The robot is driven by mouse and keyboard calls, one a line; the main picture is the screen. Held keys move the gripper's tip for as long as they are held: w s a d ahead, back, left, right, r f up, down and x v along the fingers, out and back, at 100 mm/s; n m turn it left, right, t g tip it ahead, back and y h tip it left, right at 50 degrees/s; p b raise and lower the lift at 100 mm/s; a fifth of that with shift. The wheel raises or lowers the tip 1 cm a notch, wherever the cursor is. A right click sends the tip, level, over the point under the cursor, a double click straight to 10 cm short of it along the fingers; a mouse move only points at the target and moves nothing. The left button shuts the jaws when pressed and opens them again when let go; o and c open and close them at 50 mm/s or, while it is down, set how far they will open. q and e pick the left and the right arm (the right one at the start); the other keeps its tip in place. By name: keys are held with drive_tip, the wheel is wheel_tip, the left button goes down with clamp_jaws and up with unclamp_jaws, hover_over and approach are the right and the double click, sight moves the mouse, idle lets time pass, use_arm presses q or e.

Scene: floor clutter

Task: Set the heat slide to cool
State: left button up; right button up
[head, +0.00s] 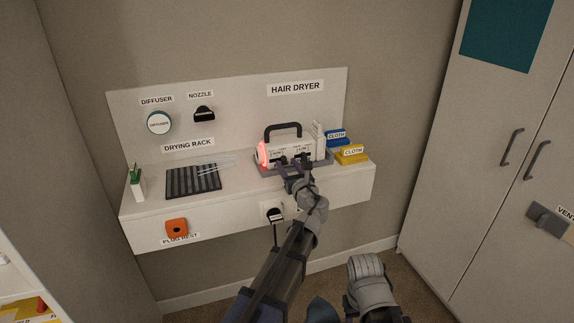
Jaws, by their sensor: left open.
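The hair dryer (320,146) is a white box-shaped unit with a black handle on top and a glowing red left end. It sits in a grey tray on the white shelf, under the HAIR DRYER sign. Its front face carries small labels and dark controls, too small to read; I cannot tell which is the heat slide or where it is set. My left gripper (293,164) is open, right in front of the dryer's front face, and hides part of it. I cannot tell whether it touches a control. Of my right arm, only grey links show at the bottom.
A dark drying rack (193,180) and a green-topped white item (136,182) stand left on the shelf. An orange plug rest (177,227) and a black plug (275,214) are on the shelf front.

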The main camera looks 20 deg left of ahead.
use_arm(q)
drive_tip(key=shift+w+a, duration=0.25)
drive_tip(key=shift+w, duration=0.1)
clamp_jaws()
idle(1.3)
